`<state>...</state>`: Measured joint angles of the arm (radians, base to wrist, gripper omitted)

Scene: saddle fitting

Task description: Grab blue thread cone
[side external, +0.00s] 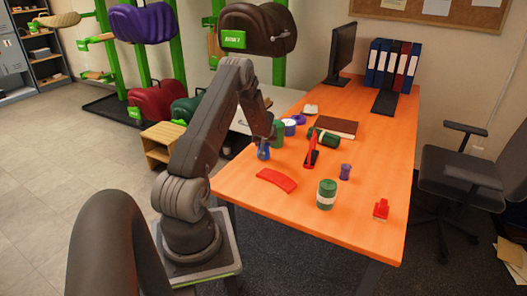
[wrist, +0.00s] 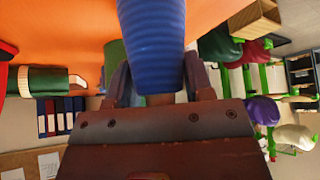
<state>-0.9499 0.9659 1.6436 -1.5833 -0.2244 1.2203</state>
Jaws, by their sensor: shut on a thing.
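The blue thread cone (side external: 263,152) is near the left edge of the orange table in the side view. It fills the top middle of the wrist view (wrist: 153,45), with ridged thread showing. My gripper (side external: 266,140) is over the cone. In the wrist view its two fingers (wrist: 158,85) lie on either side of the cone, shut on it. Whether the cone's base touches the table is hard to tell.
A green cylinder (side external: 278,134) stands right beside my gripper.

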